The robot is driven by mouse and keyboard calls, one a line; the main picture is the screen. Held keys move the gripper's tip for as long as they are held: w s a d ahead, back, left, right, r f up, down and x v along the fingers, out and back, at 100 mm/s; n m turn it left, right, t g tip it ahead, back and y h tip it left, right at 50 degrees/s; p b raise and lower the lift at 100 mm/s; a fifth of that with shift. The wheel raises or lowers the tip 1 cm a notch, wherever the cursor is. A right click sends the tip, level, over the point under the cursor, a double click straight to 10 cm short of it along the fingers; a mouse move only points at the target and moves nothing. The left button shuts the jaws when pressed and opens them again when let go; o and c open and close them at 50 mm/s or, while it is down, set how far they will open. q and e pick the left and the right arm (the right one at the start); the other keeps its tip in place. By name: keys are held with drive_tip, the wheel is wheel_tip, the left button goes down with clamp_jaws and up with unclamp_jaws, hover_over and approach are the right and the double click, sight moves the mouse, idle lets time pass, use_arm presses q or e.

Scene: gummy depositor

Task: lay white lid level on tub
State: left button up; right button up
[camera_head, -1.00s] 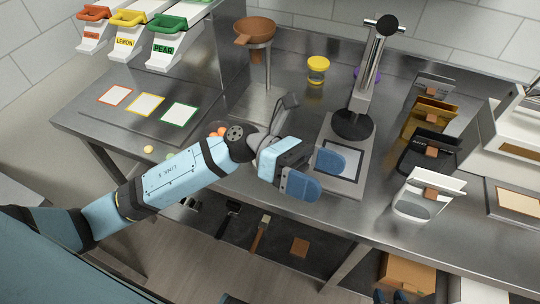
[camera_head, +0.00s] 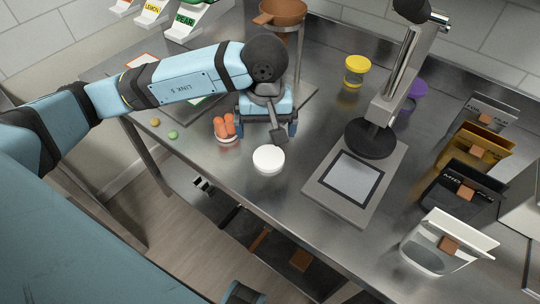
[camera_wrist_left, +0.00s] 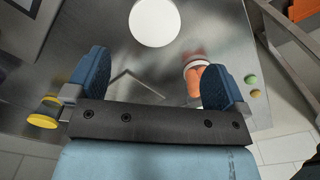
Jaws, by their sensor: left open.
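The white lid (camera_head: 268,158) shows as a round, flat-topped disc near the bench's front edge; it is also in the left wrist view (camera_wrist_left: 155,22). I cannot tell whether anything is under it.
A yellow-lidded jar (camera_head: 356,72) and purple-topped jar (camera_head: 415,92) stand behind. Pouches (camera_head: 460,190) line the right. Loose gummies (camera_head: 173,135) lie at left.

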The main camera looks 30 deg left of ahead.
use_arm(q)
hover_over(269, 156)
drive_tip(key=s, duration=0.1)
wheel_tip(269, 156, down, 5)
drive_tip(key=shift+f, duration=0.2)
drive_tip(key=f, duration=0.3)
drive_tip(key=w+f, duration=0.1)
drive_tip(key=f, duration=0.1)
drive_tip(key=shift+p, duration=0.35)
drive_tip(key=c, duration=0.8)
